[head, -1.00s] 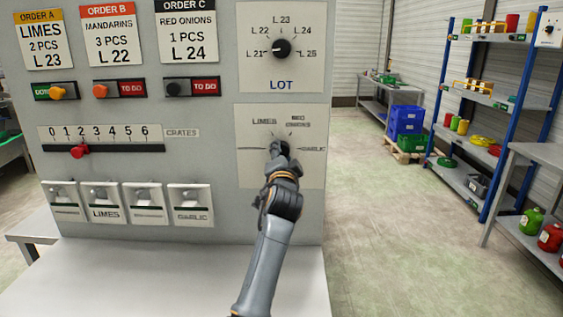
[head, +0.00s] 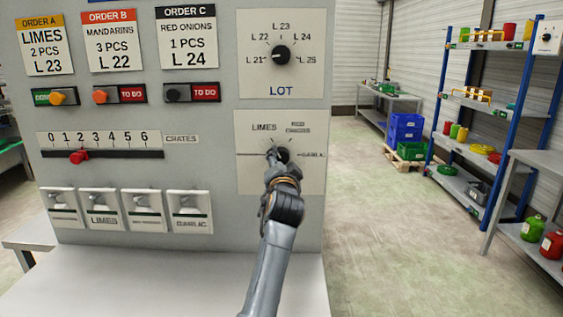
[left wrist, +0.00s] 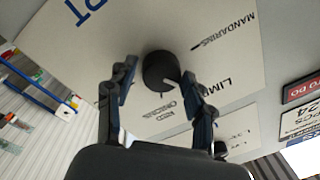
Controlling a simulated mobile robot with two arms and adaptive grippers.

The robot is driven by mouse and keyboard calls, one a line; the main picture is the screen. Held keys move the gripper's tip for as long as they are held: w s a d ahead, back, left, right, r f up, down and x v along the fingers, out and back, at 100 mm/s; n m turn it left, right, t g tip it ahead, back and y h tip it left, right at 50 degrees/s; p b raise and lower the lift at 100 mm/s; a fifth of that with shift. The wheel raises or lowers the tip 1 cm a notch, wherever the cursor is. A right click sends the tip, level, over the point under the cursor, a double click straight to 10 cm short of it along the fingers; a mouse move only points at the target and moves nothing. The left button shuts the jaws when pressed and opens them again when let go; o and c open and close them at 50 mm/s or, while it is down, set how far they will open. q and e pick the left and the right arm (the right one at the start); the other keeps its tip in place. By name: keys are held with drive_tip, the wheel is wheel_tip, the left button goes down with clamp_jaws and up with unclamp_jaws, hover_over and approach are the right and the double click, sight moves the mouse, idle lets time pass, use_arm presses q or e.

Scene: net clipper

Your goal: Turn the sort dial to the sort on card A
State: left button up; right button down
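The sort dial (head: 283,155) is a dark round knob on the lower right plate of the grey panel, partly hidden by my gripper in the head view. LIMES, RED ONIONS and GARLIC labels show around it. In the left wrist view the dial (left wrist: 157,68) shows a white mark toward the LIMES and RED ONIONS side; I cannot tell exactly which label it meets. Card A (head: 46,42) reads LIMES, 2 PCS, L 23. My left gripper (head: 273,156) is at the dial. Its fingers (left wrist: 160,76) stand open on either side, with small gaps visible. My right gripper is not in view.
The LOT dial (head: 281,56) sits above. To the left are order switches (head: 120,95), a crates slider (head: 78,157) and several lower flip switches (head: 103,209). A pale ledge (head: 180,285) runs below. Shelves (head: 480,100) and crates stand farther right.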

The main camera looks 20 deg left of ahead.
use_arm(q)
drive_tip(key=shift+o, duration=0.3)
drive_tip(key=v, duration=0.7)
drive_tip(key=shift+s, duration=0.25)
drive_tip(key=shift+d, duration=0.1)
